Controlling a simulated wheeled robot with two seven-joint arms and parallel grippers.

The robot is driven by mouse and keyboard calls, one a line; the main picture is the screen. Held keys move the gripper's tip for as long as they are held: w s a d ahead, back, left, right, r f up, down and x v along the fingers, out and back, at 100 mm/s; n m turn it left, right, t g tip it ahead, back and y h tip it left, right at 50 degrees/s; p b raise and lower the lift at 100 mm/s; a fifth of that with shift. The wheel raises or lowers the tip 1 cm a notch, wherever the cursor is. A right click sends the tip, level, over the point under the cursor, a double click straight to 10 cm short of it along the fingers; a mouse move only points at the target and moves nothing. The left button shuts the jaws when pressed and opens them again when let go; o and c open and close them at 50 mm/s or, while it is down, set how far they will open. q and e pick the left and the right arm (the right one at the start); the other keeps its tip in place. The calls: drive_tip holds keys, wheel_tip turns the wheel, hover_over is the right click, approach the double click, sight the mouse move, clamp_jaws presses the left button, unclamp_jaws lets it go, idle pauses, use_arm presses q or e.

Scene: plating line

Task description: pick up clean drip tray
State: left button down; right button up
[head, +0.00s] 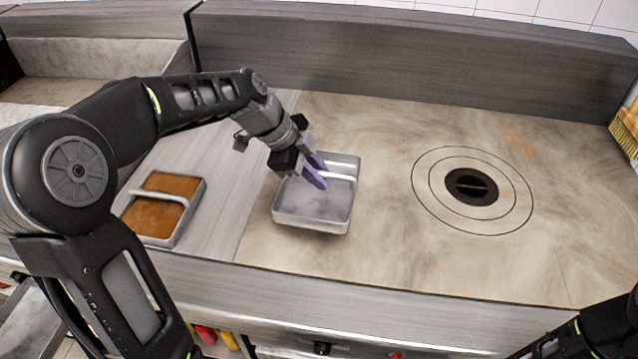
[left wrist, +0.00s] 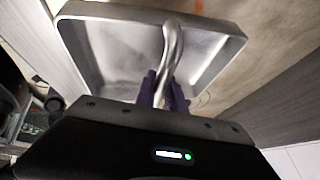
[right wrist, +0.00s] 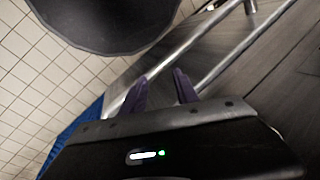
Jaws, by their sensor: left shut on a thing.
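The clean drip tray (head: 312,201) is a square grey metal tray with a bar handle across its top. In the head view it is at the middle, over the left part of the cooking surface. My left gripper (head: 316,172) is shut on the tray's handle, with its purple fingers around the bar. The left wrist view shows the empty inside of the tray (left wrist: 122,50) and the handle running between the fingers (left wrist: 163,92). I cannot tell whether the tray touches the surface. My right gripper (right wrist: 160,88) is open and empty, away from the tray.
A second tray (head: 201,196) with brown contents and a handle stands on the left counter. A round black burner plate (head: 471,187) is set in the surface at right. A yellow brush (head: 627,128) is at the far right edge. The surface between is clear.

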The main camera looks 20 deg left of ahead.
sight(319, 171)
use_arm(q)
wheel_tip(319, 171, up, 3)
drive_tip(key=shift+r+p, duration=0.2)
drive_tip(key=shift+p, duration=0.25)
